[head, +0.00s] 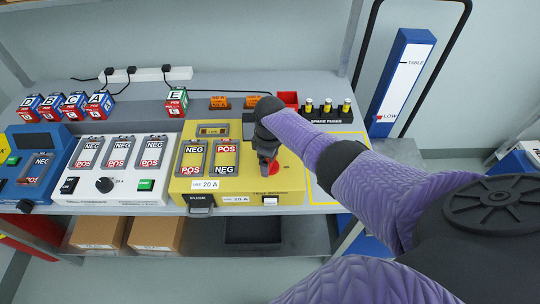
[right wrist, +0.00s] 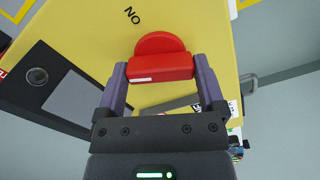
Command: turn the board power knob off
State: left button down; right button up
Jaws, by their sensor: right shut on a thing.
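The yellow board (head: 288,184) stands on the bench in the middle of the head view. Its red power knob (head: 275,168) is at the board's right side, partly hidden by my right gripper (head: 267,163). In the right wrist view the red knob (right wrist: 162,45) has a round base and a raised bar with a white mark near its left end. My right gripper (right wrist: 161,78) is shut on that bar, one finger at each end. An ON label (right wrist: 129,17) is printed on the yellow face above the knob. My left gripper is not in view.
A white charger unit (head: 123,184) stands left of the board, with a blue unit (head: 40,139) beyond it. Lettered cubes (head: 98,103) line the back.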

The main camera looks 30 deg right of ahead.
jog(key=n, duration=0.3)
jog(key=shift+r+n, duration=0.1)
jog(key=shift+n, duration=0.5)
jog(key=o, duration=0.9)
jog(key=shift+c, duration=0.2)
jog(key=shift+o, duration=0.5)
notch_tip(320, 180, up, 10)
jog(key=p, duration=0.4)
jog(key=shift+p, duration=0.4)
